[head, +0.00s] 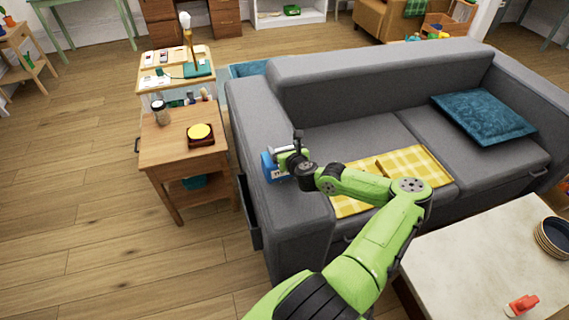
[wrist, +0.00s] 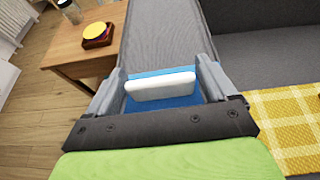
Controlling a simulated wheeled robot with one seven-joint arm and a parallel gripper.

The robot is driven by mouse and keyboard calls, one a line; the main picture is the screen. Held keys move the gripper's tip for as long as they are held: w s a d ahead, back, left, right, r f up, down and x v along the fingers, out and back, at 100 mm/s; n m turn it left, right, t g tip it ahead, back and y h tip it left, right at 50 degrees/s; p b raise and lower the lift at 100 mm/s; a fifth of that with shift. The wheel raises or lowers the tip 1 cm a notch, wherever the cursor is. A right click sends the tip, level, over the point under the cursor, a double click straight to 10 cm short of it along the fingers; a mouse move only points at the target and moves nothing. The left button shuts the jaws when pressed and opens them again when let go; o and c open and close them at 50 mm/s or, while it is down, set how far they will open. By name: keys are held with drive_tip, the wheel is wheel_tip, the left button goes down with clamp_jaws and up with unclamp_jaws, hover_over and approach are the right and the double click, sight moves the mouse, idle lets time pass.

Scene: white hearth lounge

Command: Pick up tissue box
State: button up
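The tissue box is a blue box (head: 268,169) with a white tissue on top, at the left armrest of the grey sofa. In the wrist view the box (wrist: 165,101) lies between my two fingers, with the white tissue facing the camera. My gripper (head: 286,160) is at the box, and its fingers (wrist: 162,80) stand wide apart on either side of it. I cannot tell whether the fingers press on its sides. The underside of the box is hidden, so I cannot tell whether it rests on the armrest.
The grey sofa (head: 345,125) holds a yellow checked cloth (head: 420,162) and a teal cushion (head: 484,115). A wooden side table (head: 165,150) with a yellow-topped item (head: 200,132) stands left of it. A pale table (head: 470,260) is at lower right. Floor at left is clear.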

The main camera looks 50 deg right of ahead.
drive_tip(key=c, duration=1)
drive_tip(key=shift+r, duration=0.15)
drive_tip(key=shift+c, duration=0.2)
